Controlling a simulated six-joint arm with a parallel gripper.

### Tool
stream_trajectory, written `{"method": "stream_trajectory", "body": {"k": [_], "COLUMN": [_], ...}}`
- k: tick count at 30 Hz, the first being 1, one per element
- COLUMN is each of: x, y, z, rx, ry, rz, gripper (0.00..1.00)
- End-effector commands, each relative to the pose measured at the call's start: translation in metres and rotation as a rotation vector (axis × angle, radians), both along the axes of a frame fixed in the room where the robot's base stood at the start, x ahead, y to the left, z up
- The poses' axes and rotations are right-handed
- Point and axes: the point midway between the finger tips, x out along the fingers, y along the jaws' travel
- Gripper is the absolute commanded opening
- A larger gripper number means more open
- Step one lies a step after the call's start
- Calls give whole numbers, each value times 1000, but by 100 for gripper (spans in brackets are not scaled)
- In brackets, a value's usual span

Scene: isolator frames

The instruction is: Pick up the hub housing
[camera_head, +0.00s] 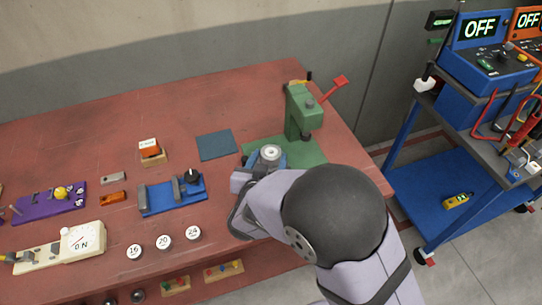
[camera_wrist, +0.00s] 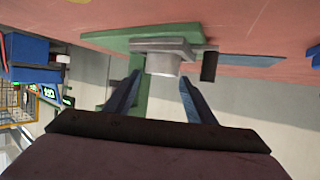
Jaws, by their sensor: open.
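The hub housing appears to be the pale grey round part (camera_head: 270,153) with a dark centre hole, at the front of the green press (camera_head: 302,112). In the wrist view it is a short silver cylinder (camera_wrist: 162,65) against a grey block (camera_wrist: 150,46) on a green plate. My gripper (camera_wrist: 160,79) is open, with one blue finger on each side of the cylinder's line. I see gaps on both sides; whether the fingertips reach around it is unclear. In the head view my wrist covers most of the gripper.
The press has a red lever (camera_head: 334,88). A dark upright cylinder (camera_wrist: 209,66) stands close to the right finger in the wrist view. A blue fixture (camera_head: 172,194) and a dark mat (camera_head: 216,145) lie to the left. A blue cart (camera_head: 440,205) stands right.

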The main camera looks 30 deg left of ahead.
Motion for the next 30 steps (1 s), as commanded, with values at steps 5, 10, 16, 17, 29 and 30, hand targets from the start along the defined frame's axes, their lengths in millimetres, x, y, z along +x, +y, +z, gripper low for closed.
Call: {"method": "stream_trajectory", "body": {"k": [5,10,16,17,29,30], "x": [17,33,40,40,40,40], "y": [6,11,13,13,13,13], "z": [-8,-16,-19,-19,-17,-17], "rx": [-1,-1,0,0,2,2], "ry": [2,1,0,0,-3,-3], "rz": [-2,-2,0,0,1,1], "gripper": [50,50,50,50,7,7]}}
